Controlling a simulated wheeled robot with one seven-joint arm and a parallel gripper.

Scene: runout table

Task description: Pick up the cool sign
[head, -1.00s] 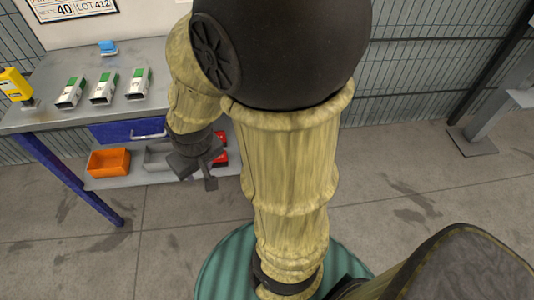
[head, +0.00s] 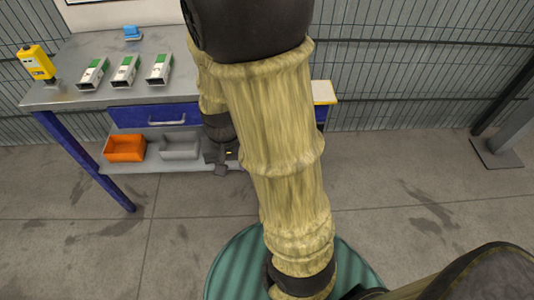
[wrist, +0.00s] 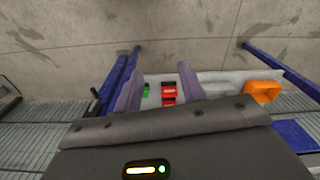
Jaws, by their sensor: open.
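No sign can be read as the cool sign in these views. A pale panel with a yellow edge (head: 323,92) shows at the table's right end, partly behind my arm; I cannot tell what it is. My gripper (head: 221,160) is in front of the lower shelf, largely hidden by my arm in the head view. In the wrist view my gripper (wrist: 160,72) is open, its two fingers apart with nothing held.
The grey table (head: 70,97) holds a yellow device (head: 38,62), several white-and-green boxes (head: 125,70) and a blue item (head: 132,32). Below are a blue drawer (head: 150,116), an orange bin (head: 124,148) and a grey bin (head: 180,146). Mesh fencing stands behind; the floor at right is mostly clear.

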